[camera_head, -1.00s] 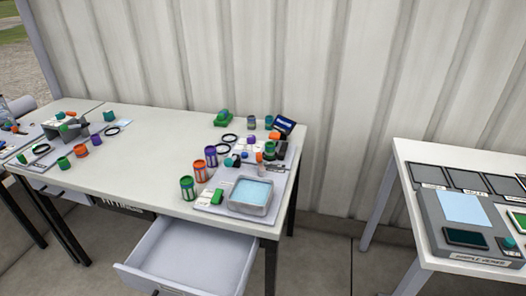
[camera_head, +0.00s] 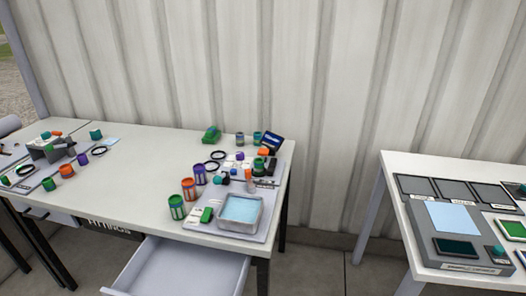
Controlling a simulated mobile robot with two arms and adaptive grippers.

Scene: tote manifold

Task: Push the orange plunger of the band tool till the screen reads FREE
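Neither of my grippers is in view. I cannot clearly pick out the band tool or its orange plunger at this size. A small tilted dark blue panel with a pale marking (camera_head: 272,142), possibly a screen, stands at the back right corner of the white table (camera_head: 135,158); its text is too small to read. An orange-topped part (camera_head: 263,152) is just in front of it, and a dark green-topped part (camera_head: 259,164) is beside that. Black rings (camera_head: 218,155) lie to the left of them.
A grey tray with pale blue liquid or lining (camera_head: 240,212) sits at the table's front right, beside green, orange and purple banded cans (camera_head: 177,207). An open drawer (camera_head: 180,268) juts out below. A second table (camera_head: 388,172) with a grey panel unit (camera_head: 420,235) stands right, across a floor gap.

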